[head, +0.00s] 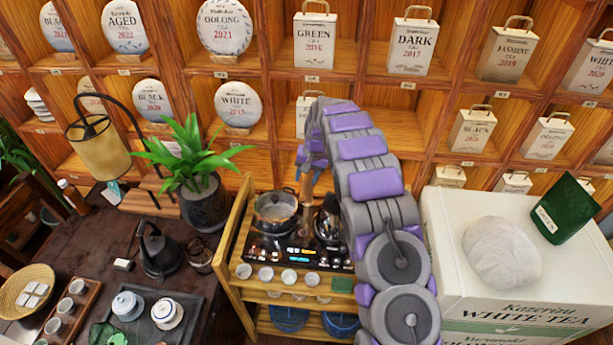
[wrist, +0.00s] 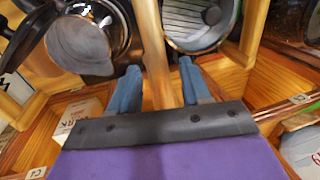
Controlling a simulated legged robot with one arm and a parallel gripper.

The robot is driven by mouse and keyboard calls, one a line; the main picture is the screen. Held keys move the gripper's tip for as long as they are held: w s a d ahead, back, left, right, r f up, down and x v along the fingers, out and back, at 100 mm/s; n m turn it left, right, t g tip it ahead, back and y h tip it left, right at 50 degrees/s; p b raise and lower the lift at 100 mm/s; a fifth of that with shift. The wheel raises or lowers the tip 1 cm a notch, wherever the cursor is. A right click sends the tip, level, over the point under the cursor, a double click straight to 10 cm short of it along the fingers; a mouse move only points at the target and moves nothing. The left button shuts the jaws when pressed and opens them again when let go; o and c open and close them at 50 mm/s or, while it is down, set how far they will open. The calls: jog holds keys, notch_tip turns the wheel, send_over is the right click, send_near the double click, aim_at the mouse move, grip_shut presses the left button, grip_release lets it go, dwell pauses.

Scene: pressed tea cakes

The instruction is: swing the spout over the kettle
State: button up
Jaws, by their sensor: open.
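My gripper (wrist: 158,80) is open in the wrist view, its two blue fingers apart. A tan-brown bar (wrist: 153,45), apparently the spout, lies between them; I cannot tell whether they touch it. In the head view a brown upright (head: 304,220), likely the same spout, stands between the pot and the kettle. The shiny dark kettle (head: 327,222) is on the right of the hob, partly behind my arm. It also shows at the upper left of the wrist view (wrist: 80,42). The spout's tip is not clear in either view.
A lidded pot (head: 275,210) sits on the hob's left side. Small cups (head: 266,273) line the wooden cart's front. A black kettle (head: 160,250) stands on the dark table. A white tea box (head: 465,285) is close on the right. Tea shelves (head: 270,75) rise behind.

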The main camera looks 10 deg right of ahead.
jog(key=shift+f, duration=0.1)
grip_shut()
dwell(0.5)
